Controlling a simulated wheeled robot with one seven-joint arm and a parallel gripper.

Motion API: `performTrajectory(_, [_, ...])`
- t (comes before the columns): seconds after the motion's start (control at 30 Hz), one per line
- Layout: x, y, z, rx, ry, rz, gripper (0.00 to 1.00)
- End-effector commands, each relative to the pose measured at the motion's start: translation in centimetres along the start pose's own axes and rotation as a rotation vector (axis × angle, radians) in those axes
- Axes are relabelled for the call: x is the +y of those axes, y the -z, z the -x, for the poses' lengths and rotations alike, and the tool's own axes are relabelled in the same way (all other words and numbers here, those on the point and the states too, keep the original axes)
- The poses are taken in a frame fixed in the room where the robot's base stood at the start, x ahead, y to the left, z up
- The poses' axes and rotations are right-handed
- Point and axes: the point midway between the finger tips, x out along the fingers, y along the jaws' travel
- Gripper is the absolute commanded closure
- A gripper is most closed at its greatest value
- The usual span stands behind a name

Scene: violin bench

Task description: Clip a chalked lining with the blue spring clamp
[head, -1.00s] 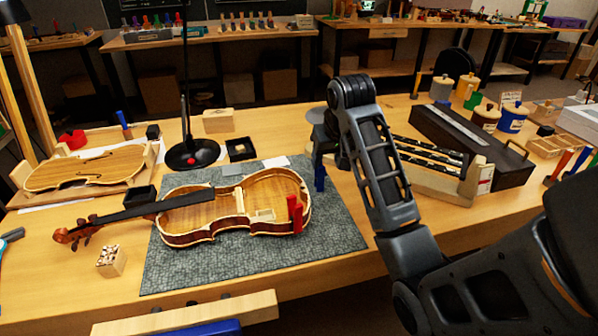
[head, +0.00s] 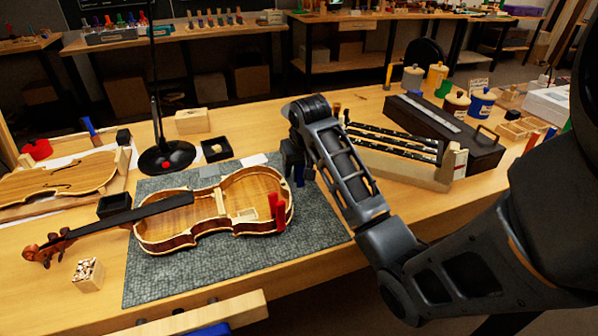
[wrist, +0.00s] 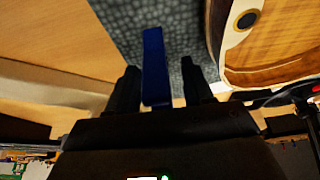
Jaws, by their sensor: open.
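The blue spring clamp (head: 299,177) stands upright on the grey mat, just right of the open violin body (head: 190,219). In the head view my gripper and arm cover its upper part. In the wrist view the blue clamp (wrist: 154,62) shows between the two dark fingers of my gripper (wrist: 160,68). The fingers are open, with a visible gap on the clamp's right side. The violin's pale lining (head: 262,170) runs along the inside of its rim. I cannot make out a chalk mark. A red clamp (head: 279,212) sits on the rim at the lower right.
The grey mat (head: 150,280) lies under the violin. A long dark toolbox (head: 440,125) and a wooden rack with black bars (head: 400,172) stand to the right. A black lamp base (head: 166,158) is behind the violin. A block of small pegs (head: 88,275) is front left.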

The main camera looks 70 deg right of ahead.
Motion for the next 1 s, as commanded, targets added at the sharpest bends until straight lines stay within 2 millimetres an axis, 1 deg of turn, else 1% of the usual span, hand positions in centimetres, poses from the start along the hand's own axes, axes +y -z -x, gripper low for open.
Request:
performTrajectory(0.13, [0.0,0.02,0.03,0.001,0.0,0.0,0.5])
performTrajectory(0.6, [0.0,0.02,0.06,0.001,0.0,0.0,0.95])
performTrajectory(0.67, [-0.01,0.02,0.06,0.001,0.0,0.0,1.0])
performTrajectory(1.0, [-0.01,0.14,0.27,0.002,0.0,0.001,1.0])
